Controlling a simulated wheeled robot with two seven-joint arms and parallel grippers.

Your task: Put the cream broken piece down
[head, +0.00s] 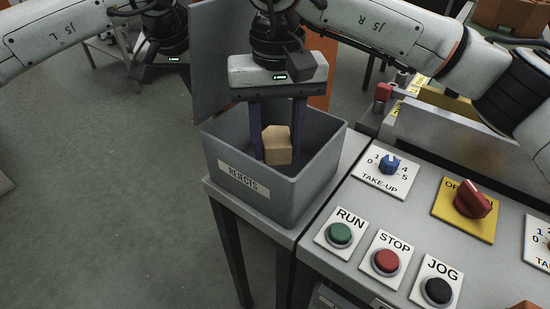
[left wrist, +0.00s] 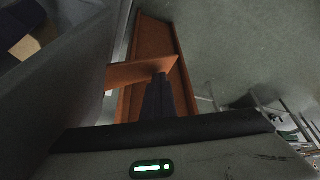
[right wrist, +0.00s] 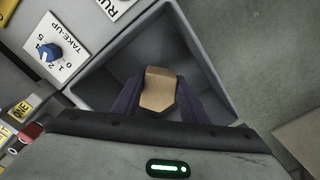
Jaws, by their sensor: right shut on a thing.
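The cream broken piece (head: 277,145) is a small angular block. My right gripper (head: 279,150) points down into the grey bin labelled REJECTS (head: 290,190) and is shut on the piece, one dark finger on each side. The right wrist view shows the piece (right wrist: 158,90) between the fingertips (right wrist: 158,100), inside the bin's walls. I cannot tell whether it touches the bin floor. My left gripper (left wrist: 158,97) shows in the left wrist view with its dark fingers together, in front of an orange structure; nothing shows between them.
The grey bin stands on a table beside a control panel with a green RUN button (head: 340,234), a red STOP button (head: 386,261), a black JOG button (head: 438,290), a blue knob (head: 390,164) and a red switch (head: 472,199). Open floor lies to the left.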

